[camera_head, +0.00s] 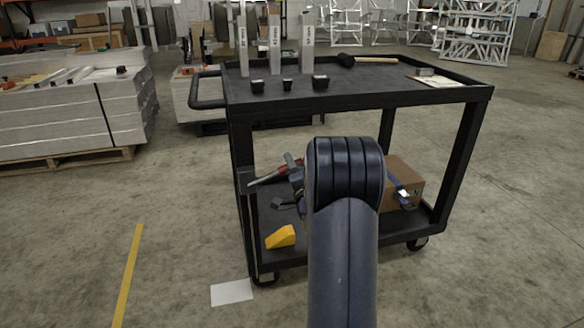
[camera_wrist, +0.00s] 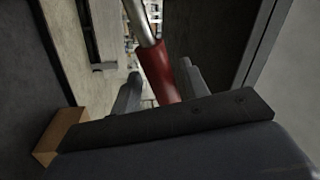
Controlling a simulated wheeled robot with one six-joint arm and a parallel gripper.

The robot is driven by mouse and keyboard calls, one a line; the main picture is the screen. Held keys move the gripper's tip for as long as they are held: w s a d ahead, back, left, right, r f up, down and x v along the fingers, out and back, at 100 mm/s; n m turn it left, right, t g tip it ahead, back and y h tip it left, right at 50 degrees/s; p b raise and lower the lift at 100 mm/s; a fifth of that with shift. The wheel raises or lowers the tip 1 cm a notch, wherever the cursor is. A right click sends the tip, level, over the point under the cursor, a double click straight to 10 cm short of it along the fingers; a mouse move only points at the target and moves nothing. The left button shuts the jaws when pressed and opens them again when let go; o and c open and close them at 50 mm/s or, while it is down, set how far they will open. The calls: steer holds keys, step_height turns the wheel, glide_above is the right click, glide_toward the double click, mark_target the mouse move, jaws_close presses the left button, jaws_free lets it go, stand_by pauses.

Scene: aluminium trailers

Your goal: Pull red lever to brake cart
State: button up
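The black cart (camera_head: 360,98) stands in front of me. A lever with a silver rod and a red grip (camera_head: 283,169) sticks out at the cart's left front leg, above the lower shelf. My gripper (camera_head: 294,166) is at the red grip, partly hidden behind my arm. In the wrist view, the red grip (camera_wrist: 158,70) lies between the two fingers of my gripper (camera_wrist: 158,86), tilted. A gap shows on the left side of the grip; the right finger is close to it, and I cannot tell if they touch. The fingers are apart.
The lower shelf holds a yellow wedge (camera_head: 281,237) and a cardboard box (camera_head: 404,178), partly behind my arm. A mallet (camera_head: 365,60) and metal profiles (camera_head: 306,43) are on the cart top. White paper (camera_head: 231,292) lies on the floor. Floor at right is clear.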

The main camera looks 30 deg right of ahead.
steer(key=p+v, duration=0.2)
steer(key=v, duration=0.8)
steer(key=shift+s, duration=0.35)
steer(key=shift+w+a+f, duration=0.1)
steer(key=shift+w+f, duration=0.05)
steer(key=b+x, duration=0.2)
steer(key=x, duration=0.7)
steer(key=shift+w, duration=0.6)
steer(key=shift+w+r, duration=0.15)
steer(key=shift+r, duration=0.25)
steer(key=shift+d+f, duration=0.1)
steer(key=shift+d, duration=0.1)
